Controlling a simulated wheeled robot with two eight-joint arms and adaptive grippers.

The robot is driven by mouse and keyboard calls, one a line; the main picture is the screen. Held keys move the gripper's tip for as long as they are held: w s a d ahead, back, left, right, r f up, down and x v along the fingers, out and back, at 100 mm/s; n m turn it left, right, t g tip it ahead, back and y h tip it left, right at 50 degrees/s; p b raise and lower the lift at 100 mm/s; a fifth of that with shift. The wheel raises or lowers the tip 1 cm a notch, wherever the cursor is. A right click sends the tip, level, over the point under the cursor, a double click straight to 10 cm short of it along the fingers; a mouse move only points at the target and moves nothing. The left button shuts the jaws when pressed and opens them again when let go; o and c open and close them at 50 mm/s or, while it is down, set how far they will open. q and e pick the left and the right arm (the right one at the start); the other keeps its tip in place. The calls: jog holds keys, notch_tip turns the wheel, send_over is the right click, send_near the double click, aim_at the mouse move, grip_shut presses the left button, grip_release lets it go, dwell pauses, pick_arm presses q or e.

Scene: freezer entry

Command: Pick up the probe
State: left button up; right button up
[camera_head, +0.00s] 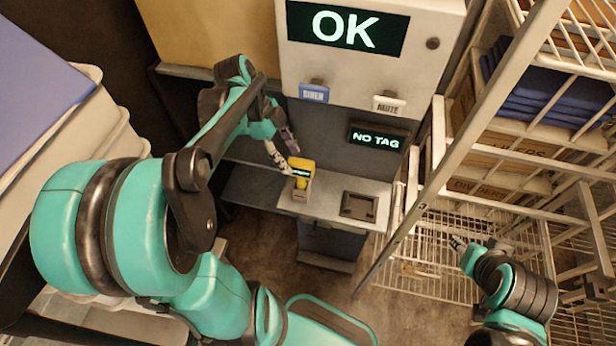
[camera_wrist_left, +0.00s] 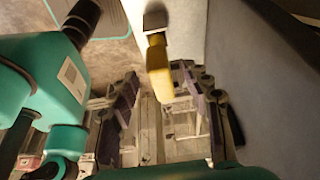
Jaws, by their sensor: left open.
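The yellow probe (camera_head: 301,168) with a small lit display stands in a holder (camera_head: 300,194) at the left of the grey shelf in the head view. It also shows at the top middle of the left wrist view (camera_wrist_left: 158,66). My left gripper (camera_head: 285,150) is open just left of the probe. In the wrist view its two dark finger pads (camera_wrist_left: 160,98) are apart, with the probe's yellow end at the gap between them; I cannot tell whether they touch it. My right gripper (camera_head: 458,243) is by the wire rack, its jaws too small to read.
The shelf (camera_head: 330,205) has a dark square recess (camera_head: 360,206) on its right. Above it are an "OK" screen (camera_head: 346,29), a "NO TAG" display (camera_head: 376,138) and two labelled switches. A white wire rack (camera_head: 430,262) stands to the right, stacked white containers (camera_head: 75,135) to the left.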

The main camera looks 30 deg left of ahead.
aim_at(301, 172)
pick_arm(q)
jog(key=b+x, duration=0.1)
jog(key=x, duration=0.2)
jog(key=b+x, duration=0.1)
jog(key=x, duration=0.3)
jog(key=shift+d+r, duration=0.2)
jog(key=shift+d, duration=0.15)
jog(key=shift+w+f, duration=0.1)
jog(key=shift+f, duration=0.1)
grip_shut()
